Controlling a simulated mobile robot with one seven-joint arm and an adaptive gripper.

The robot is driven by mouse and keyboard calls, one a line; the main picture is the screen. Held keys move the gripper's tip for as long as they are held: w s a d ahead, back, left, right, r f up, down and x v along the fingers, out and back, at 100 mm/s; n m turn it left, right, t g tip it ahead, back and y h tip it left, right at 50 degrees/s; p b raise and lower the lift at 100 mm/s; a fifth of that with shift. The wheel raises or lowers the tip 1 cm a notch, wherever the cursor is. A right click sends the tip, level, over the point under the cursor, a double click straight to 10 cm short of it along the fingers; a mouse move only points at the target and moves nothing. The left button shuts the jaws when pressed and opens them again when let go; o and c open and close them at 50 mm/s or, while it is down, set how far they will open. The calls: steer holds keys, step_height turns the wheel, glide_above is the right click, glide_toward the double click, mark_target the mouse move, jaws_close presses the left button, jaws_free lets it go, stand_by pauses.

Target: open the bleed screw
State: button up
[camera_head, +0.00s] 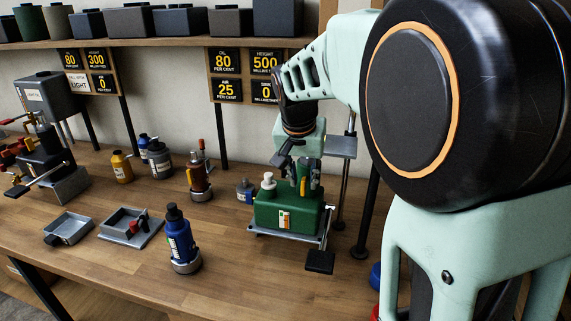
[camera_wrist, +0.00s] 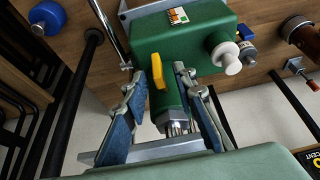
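A green pump unit (camera_head: 285,212) stands on a metal base on the bench, with a white cap (camera_head: 268,181) on top. In the wrist view the green body (camera_wrist: 190,33) shows with the white cap (camera_wrist: 226,56), a green cylinder (camera_wrist: 168,95), a yellow lever (camera_wrist: 157,72) beside the cylinder and a silver hex fitting (camera_wrist: 175,123) at its end. I cannot tell which part is the bleed screw. My gripper (camera_head: 303,180) is over the unit. In the wrist view my gripper (camera_wrist: 160,76) is open, its fingers on either side of the cylinder, with gaps visible.
A blue bottle (camera_head: 179,240), a brown bottle (camera_head: 199,178) and two metal trays (camera_head: 68,230) (camera_head: 130,226) stand to the left. A black pedal (camera_head: 320,262) juts out in front of the unit. A metal post (camera_head: 344,180) stands behind right. Bare bench lies front left.

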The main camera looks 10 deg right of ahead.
steer(key=shift+w+d+f, duration=0.1)
steer(key=shift+w+f, duration=0.05)
steer(key=shift+f, duration=0.25)
steer(key=shift+c, duration=0.2)
jaws_close()
